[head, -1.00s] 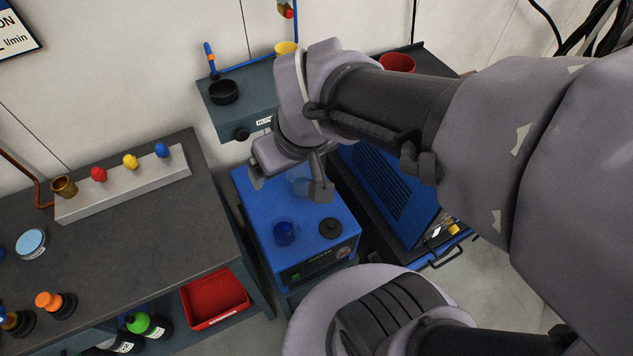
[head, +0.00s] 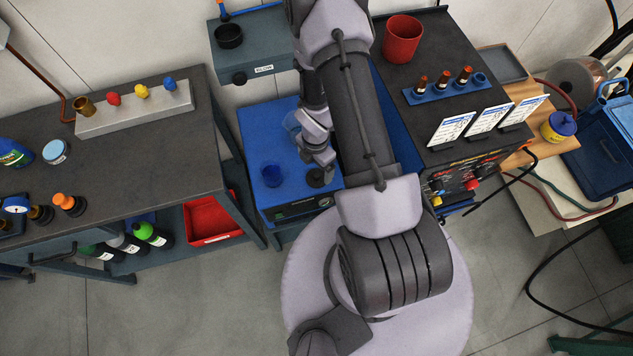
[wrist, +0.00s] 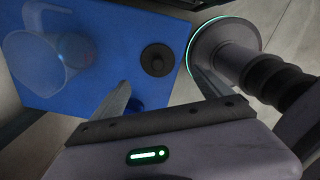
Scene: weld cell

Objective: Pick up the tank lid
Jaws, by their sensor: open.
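The tank lid is a black round disc with a raised centre knob (head: 318,178). It lies on top of the blue box-shaped tank unit (head: 262,128), near its front right corner, beside a dark blue round opening (head: 271,176). My gripper (head: 322,160) is over the unit, close to the lid and partly covering it in the head view. In the wrist view the lid (wrist: 157,60) shows whole, beyond the spread fingertips of my gripper (wrist: 160,84), with nothing between them. The opening is partly hidden behind the left finger there.
A clear jug-like vessel (wrist: 45,58) stands on the unit behind the opening. A grey shelf with a black cup (head: 229,36) is above and behind. A workbench (head: 110,150) is at left. A dark cabinet with a red cup (head: 402,40) is at right.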

